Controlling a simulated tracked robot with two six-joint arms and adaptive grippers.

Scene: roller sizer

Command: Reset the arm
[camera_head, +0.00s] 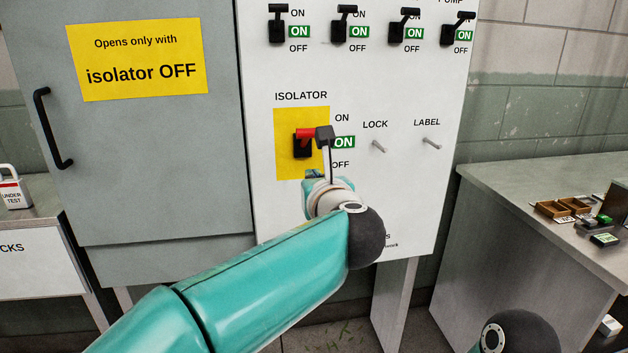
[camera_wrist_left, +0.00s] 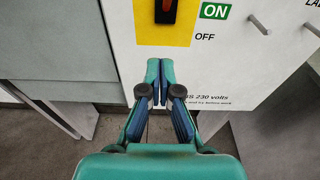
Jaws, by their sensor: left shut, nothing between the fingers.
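My left arm reaches in from the lower left to the front of the white switch panel (camera_head: 400,200). My left gripper (camera_head: 315,177) is mostly hidden behind its own wrist in the head view. In the left wrist view my left gripper (camera_wrist_left: 160,66) is shut and empty, its fingertips just below the isolator in the picture. The isolator (camera_head: 302,147) has a red handle on a black base over a yellow plate, and a green ON window beside it. A dark block on my wrist partly covers it. The isolator's red part also shows in the left wrist view (camera_wrist_left: 166,5). My right gripper is out of view.
Several black switches (camera_head: 343,27) above show ON. Lock and label pegs (camera_head: 378,146) stick out right of the isolator. A grey cabinet door (camera_head: 150,165) with a handle stands left. A bench (camera_head: 540,195) with small trays is at right; a padlock (camera_head: 13,188) sits far left.

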